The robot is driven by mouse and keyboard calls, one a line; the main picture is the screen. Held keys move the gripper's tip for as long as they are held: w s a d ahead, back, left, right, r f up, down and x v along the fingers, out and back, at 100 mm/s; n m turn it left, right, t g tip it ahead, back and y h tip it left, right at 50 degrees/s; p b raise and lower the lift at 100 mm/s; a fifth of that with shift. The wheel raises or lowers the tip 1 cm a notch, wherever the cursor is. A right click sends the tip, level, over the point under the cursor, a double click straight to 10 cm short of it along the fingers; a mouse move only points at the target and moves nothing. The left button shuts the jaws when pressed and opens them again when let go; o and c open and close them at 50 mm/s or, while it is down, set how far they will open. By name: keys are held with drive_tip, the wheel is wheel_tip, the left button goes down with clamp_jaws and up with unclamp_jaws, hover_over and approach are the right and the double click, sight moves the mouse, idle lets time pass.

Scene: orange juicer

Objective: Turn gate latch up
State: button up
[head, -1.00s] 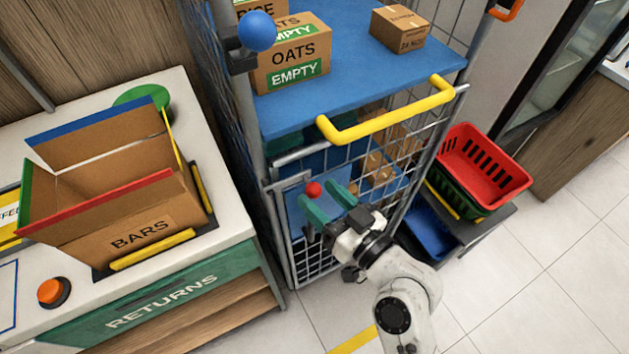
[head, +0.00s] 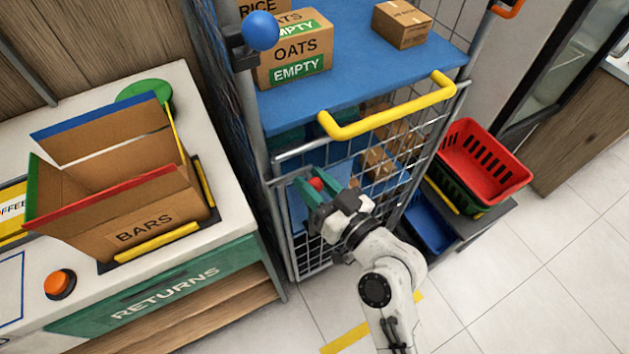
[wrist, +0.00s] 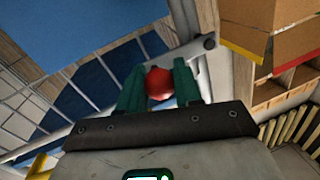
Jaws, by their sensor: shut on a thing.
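The gate latch shows as a red ball knob (head: 316,184) at the front of the wire cage cart, near its left post. My gripper (head: 314,187) has its green fingers on either side of the knob and is shut on it. In the wrist view the red knob (wrist: 159,84) sits between the two green fingertips of my gripper (wrist: 160,88). A grey bar with a round pivot end (wrist: 208,43) runs behind the knob. The fingers hide part of the latch in the head view.
A yellow handle (head: 390,112) crosses the cart above my gripper. A blue shelf (head: 350,75) holds boxes. The returns counter with an open bars box (head: 140,230) stands at left. Red and green baskets (head: 482,162) are at right. The floor in front is clear.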

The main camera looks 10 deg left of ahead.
clamp_jaws()
